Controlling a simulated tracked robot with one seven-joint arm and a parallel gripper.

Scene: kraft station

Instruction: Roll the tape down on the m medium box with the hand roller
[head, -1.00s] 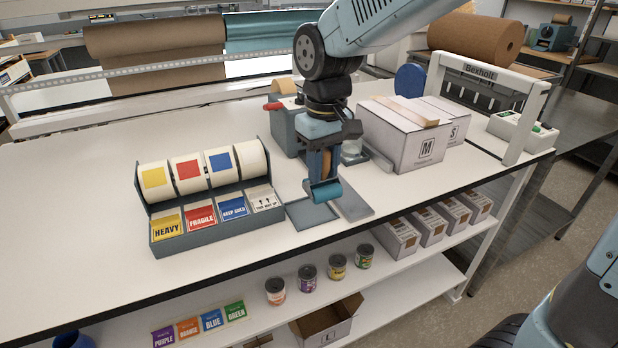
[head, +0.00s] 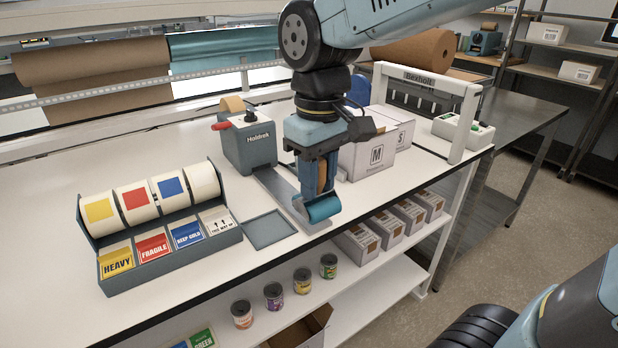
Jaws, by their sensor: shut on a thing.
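My gripper (head: 319,172) is shut on the hand roller, which hangs upright with its teal roller (head: 322,208) at the bottom, above the bench's front edge. The roller hangs in front of the grey plate of the tape dispenser (head: 250,143). The white M medium box (head: 371,160) stands on the bench just behind and to the right of my gripper. Its front label shows, but my arm and gripper hide most of its top and left side.
A label dispenser (head: 165,245) stands at left, with an empty grey tray (head: 270,229) beside it. The S box (head: 402,128) is right behind the M box. A Bexholt frame (head: 470,105) and a button box (head: 463,131) stand at right.

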